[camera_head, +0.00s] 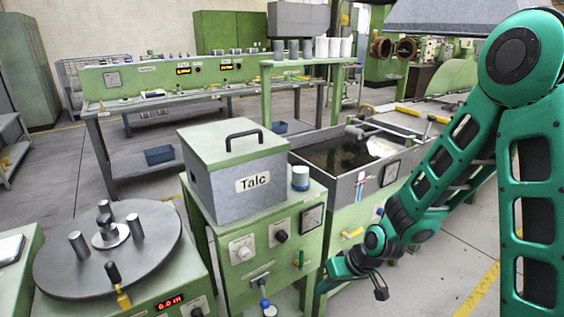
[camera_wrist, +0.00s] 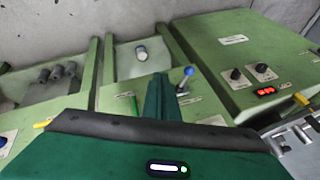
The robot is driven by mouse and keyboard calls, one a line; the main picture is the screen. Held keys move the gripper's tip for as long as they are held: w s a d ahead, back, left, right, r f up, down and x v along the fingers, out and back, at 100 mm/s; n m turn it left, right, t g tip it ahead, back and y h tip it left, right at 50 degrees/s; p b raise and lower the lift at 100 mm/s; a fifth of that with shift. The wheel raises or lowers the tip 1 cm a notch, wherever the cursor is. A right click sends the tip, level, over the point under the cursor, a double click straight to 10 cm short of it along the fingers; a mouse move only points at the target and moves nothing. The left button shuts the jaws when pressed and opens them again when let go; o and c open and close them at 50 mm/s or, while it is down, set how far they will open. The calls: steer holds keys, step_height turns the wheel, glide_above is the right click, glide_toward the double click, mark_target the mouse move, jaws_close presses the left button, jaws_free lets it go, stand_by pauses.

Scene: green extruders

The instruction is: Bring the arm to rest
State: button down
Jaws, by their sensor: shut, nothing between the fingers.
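My green arm (camera_head: 440,150) comes down from the upper right of the head view, bent at its elbow. My gripper (camera_head: 322,288) hangs low at the arm's end, in front of the green cabinets and to the right of the one bearing the Talc box. In the wrist view my gripper (camera_wrist: 161,85) shows as dark green fingers together, with nothing held. Its fingers overlap the green machine panel in that view; whether they touch it I cannot tell.
The grey Talc box (camera_head: 235,180) stands on a green cabinet (camera_head: 262,260). A round turntable with pegs (camera_head: 108,250) is at the left. A water trough (camera_head: 350,150) lies behind my gripper. A blue-knobbed lever (camera_wrist: 186,76) is close to the fingers. Open floor (camera_head: 440,270) shows at right.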

steer(key=s+d+r+m+g+h, duration=0.15)
steer(key=s+d+r, duration=0.35)
steer(key=d, duration=0.5)
steer(key=s+d+r+m+t+h, duration=0.1)
steer(key=s+d+r+m+h, duration=0.15)
steer(key=d+r, duration=0.6)
steer(key=s+d+r+m+g, duration=0.1)
steer(key=s+d+r+m, duration=0.2)
steer(key=s+d, duration=0.2)
steer(key=s+d+r+m+g, duration=0.1)
steer(key=s+d+r, duration=0.3)
steer(key=s, duration=0.7)
steer(key=shift+s+d+r+m+h, duration=0.3)
steer(key=shift+s+d+m, duration=0.1)
steer(key=shift+m, duration=0.5)
